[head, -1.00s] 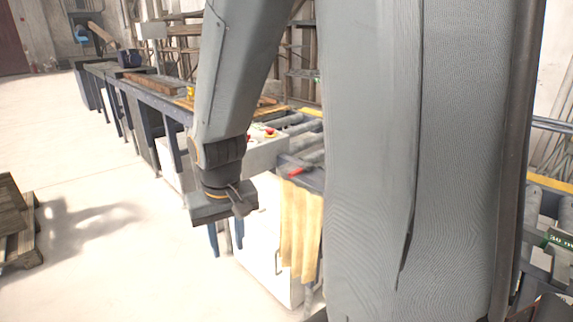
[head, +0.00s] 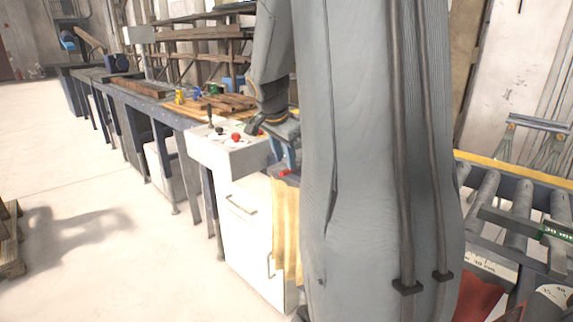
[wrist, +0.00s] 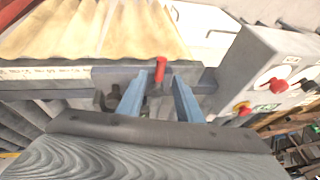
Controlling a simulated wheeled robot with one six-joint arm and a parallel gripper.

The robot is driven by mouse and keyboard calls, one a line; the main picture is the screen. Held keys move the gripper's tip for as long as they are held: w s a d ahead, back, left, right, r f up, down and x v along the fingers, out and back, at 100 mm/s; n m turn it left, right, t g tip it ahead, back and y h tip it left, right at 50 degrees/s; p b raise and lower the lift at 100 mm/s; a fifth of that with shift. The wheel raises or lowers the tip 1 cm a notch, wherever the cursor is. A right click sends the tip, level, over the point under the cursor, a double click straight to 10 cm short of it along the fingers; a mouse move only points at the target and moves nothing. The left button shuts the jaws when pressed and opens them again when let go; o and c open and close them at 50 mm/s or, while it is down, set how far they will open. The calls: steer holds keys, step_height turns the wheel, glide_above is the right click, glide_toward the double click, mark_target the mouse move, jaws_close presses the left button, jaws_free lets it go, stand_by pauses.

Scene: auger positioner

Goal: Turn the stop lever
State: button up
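The stop lever, a short red handle, shows in the wrist view (wrist: 160,69) on a dark metal rail. In the head view its red end (head: 287,173) shows just below my gripper (head: 287,150). In the wrist view my gripper (wrist: 160,80) is open, with its two blue fingers apart. The red lever stands between the fingertips in the picture, with a visible gap on each side. I cannot tell how deep the lever sits between the fingers. My arm hides much of the machine in the head view.
A white control box (head: 222,152) with red knobs stands left of the lever; the wrist view shows it at the right (wrist: 275,65). Yellow cloth strips (head: 286,230) hang below the lever. A roller conveyor (head: 520,205) lies at right.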

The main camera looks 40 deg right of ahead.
mark_target(286, 171)
steer(key=shift+p+x, duration=0.3)
steer(key=shift+x, duration=1.55)
steer(key=shift+c, duration=0.4)
jaws_close()
